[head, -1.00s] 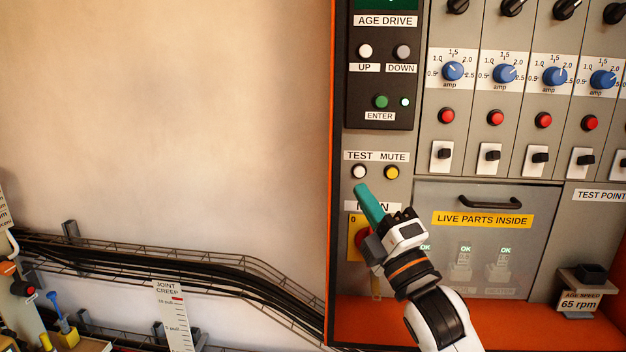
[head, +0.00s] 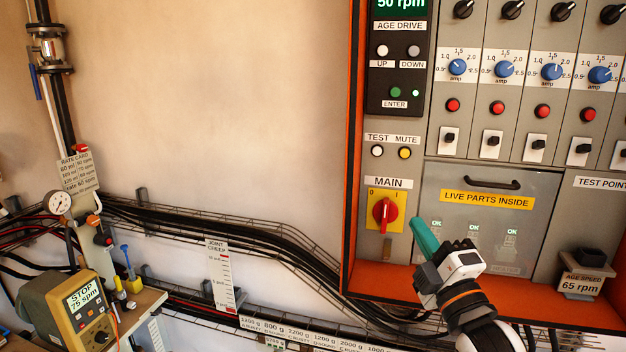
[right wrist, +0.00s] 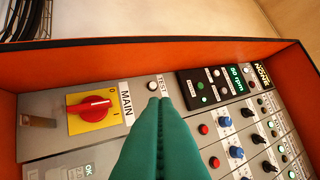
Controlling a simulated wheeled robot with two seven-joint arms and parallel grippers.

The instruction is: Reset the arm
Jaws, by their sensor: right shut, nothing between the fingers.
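My right gripper (head: 422,232) is in the lower right of the head view, in front of the grey control panel (head: 408,112). Its teal fingers are shut together with nothing between them. They point up and left, just right of the red MAIN rotary switch (head: 383,212) on its yellow plate. In the right wrist view the closed fingers (right wrist: 160,102) fill the lower middle, and the MAIN switch (right wrist: 90,107) shows to their left. I cannot tell the exact gap between fingertips and panel. My left gripper is not in view.
An orange frame edge (head: 352,200) borders the panel. A clear cover marked LIVE PARTS INSIDE (head: 487,199) is behind my right gripper. White TEST (head: 377,152) and yellow MUTE (head: 404,153) buttons sit above MAIN. A yellow pump box (head: 70,305) stands lower left.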

